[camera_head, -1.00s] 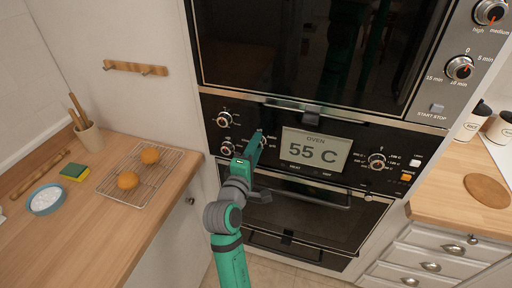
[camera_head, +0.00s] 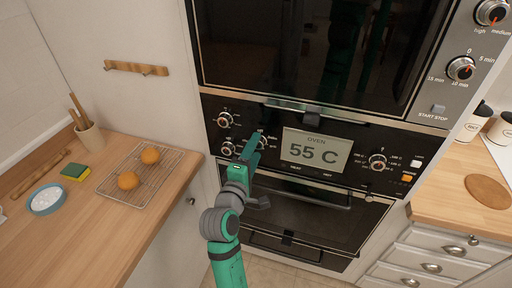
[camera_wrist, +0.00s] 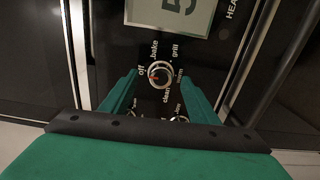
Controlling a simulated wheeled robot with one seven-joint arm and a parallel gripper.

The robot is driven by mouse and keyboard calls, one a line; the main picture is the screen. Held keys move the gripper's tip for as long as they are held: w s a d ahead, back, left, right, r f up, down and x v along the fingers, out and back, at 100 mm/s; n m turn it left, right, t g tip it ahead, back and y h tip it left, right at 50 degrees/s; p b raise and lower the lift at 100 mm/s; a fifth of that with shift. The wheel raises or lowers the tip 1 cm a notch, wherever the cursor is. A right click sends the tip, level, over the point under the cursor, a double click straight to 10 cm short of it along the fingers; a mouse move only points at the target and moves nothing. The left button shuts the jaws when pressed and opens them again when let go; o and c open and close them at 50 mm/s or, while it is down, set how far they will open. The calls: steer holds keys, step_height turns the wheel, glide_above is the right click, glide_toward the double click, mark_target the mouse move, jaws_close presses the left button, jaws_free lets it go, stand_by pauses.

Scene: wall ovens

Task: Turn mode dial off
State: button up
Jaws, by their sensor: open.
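The mode dial (camera_wrist: 160,74) is a small round knob with a silver rim and a red mark, ringed by labels such as off, bake, grill and clean. Its red mark points to the left side in the wrist view, near the off label. My gripper (camera_wrist: 158,77) is open, with one green finger on each side of the dial; I cannot tell whether they touch it. In the head view my gripper (camera_head: 252,148) is at the oven panel and partly hides the mode dial (camera_head: 262,142).
The oven display (camera_head: 316,150) reads 55 C, right of my gripper. Other dials (camera_head: 225,119) sit to the left, and another dial (camera_head: 377,162) is right of the display. The oven door handle (camera_head: 300,192) runs below the panel. The left counter holds a cooling rack (camera_head: 150,180).

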steer(key=v, duration=0.9)
steer(key=s+a+f+m+g+y, duration=0.1)
steer(key=s+f+m+y, duration=0.4)
steer(key=s+f, duration=1.2)
steer(key=s+d+f+m, duration=0.1)
steer(key=s+m, duration=0.3)
steer(key=s, duration=0.6)
steer(key=s+d+f+m, duration=0.2)
steer(key=s+m, duration=0.3)
steer(key=s, duration=0.5)
steer(key=shift+s+d+f+m+g+y, duration=0.3)
steer(key=shift+s+d+g, duration=0.1)
steer(key=shift+d, duration=0.25)
steer(key=shift+c, duration=0.3)
